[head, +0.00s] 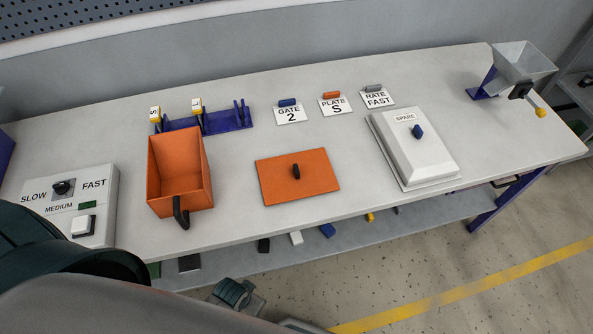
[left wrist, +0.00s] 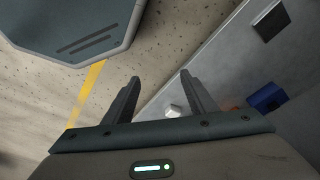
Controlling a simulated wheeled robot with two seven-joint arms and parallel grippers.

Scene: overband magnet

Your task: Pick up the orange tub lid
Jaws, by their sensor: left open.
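The orange tub lid (head: 275,183) lies flat on the workbench in the head view, with a small black knob (head: 296,171) at its middle. The open orange tub (head: 168,199) stands to its left, with a black handle at its front. In the left wrist view my left gripper (left wrist: 158,82) is open and empty, with its two fingers apart. It points down past the bench toward the floor and the lower shelf, away from the lid. The lid is not in the left wrist view. My right gripper cannot be made out in either view.
A control box (head: 98,226) stands left of the tub. A white SPARE cover (head: 412,150) with a blue knob sits right of the lid. Behind are a blue rack (head: 222,121), sign cards (head: 291,113) and, far right, a hopper (head: 521,65). Bare bench surrounds the lid.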

